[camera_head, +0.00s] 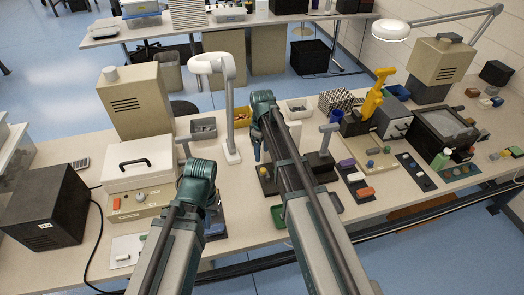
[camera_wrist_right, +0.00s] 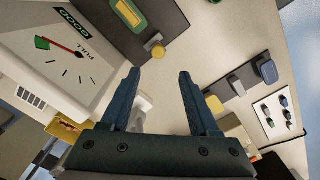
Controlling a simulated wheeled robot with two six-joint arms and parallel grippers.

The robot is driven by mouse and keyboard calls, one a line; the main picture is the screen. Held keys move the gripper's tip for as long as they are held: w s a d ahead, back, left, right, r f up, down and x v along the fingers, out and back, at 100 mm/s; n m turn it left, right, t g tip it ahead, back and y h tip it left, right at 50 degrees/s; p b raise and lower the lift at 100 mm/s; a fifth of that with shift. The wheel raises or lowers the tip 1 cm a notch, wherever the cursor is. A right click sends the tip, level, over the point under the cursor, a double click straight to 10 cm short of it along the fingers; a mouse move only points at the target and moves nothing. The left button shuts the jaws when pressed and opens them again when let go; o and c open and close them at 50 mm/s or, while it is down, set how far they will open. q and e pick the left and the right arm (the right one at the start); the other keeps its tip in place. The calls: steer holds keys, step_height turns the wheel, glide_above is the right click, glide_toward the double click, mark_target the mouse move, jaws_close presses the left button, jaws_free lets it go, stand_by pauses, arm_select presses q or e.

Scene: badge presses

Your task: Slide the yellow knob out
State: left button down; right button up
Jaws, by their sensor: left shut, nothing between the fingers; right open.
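The yellow knob (camera_wrist_right: 157,50) shows in the right wrist view, at the edge of a dark plate (camera_wrist_right: 118,30) that carries a green and yellow part (camera_wrist_right: 127,13). My right gripper (camera_wrist_right: 157,72) is open, with the knob ahead of the gap between its fingertips and nothing held. I cannot tell whether a fingertip touches the knob. In the head view my right gripper (camera_head: 257,152) points down over the middle of the bench, largely hidden by its own arm. My left gripper (camera_head: 211,207) is low at the front left of it, shut and empty, its fingers mostly hidden.
In the wrist view a white dial box (camera_wrist_right: 60,55) stands left of the fingers, and small blocks (camera_wrist_right: 266,70) lie to the right. In the head view a white lamp post (camera_head: 230,110) stands just left of my right arm. A cream press (camera_head: 135,103) stands further left.

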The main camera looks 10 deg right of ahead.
arm_select(q)
step_height(320, 180, up, 4)
steer(key=p, duration=0.3)
steer(key=shift+r, duration=0.2)
arm_select(e)
step_height(320, 180, up, 4)
steer(key=shift+r, duration=0.25)
arm_select(q)
step_height(320, 180, down, 4)
steer(key=b, duration=0.3)
steer(key=shift+r, duration=0.15)
arm_select(e)
steer(key=s+a+f+m, duration=0.1)
steer(key=s+a+m, duration=0.1)
steer(key=s, duration=0.6)
steer(key=s+a+f+m, duration=0.1)
steer(key=s+a, duration=0.4)
steer(key=s, duration=0.3)
steer(key=s+a+f+m+h, duration=0.1)
steer(key=s+a+m, duration=0.1)
steer(key=s, duration=0.6)
steer(key=shift+s+a+f+m, duration=0.3)
steer(key=shift+s+a, duration=0.05)
steer(key=shift+a, duration=0.35)
